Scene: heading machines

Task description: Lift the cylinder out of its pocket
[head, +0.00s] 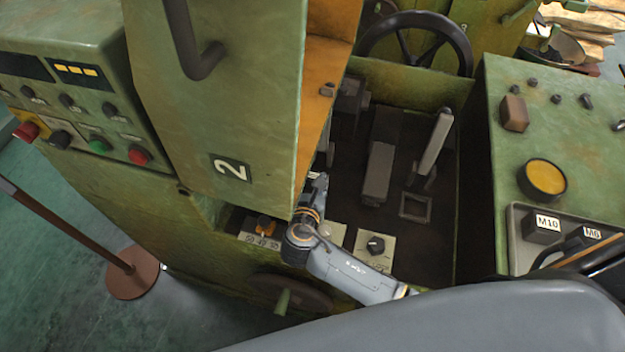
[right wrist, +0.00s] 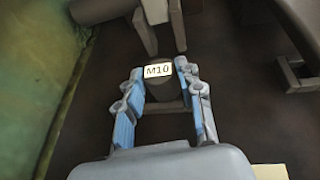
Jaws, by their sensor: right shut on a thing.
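The cylinder (right wrist: 160,87) is dark grey with a white M10 label and shows in the right wrist view between the blue finger pads. My right gripper (right wrist: 158,92) is shut on it. In the head view my right gripper (head: 318,190) is inside the machine opening, beside the edge of the raised green panel marked 2. My left gripper is not in view.
The green panel (head: 222,110) stands close to my right wrist. Grey machine parts (head: 379,172) and an upright lever (head: 436,143) stand inside the dark bay. A dial plate (head: 375,250) lies near my forearm.

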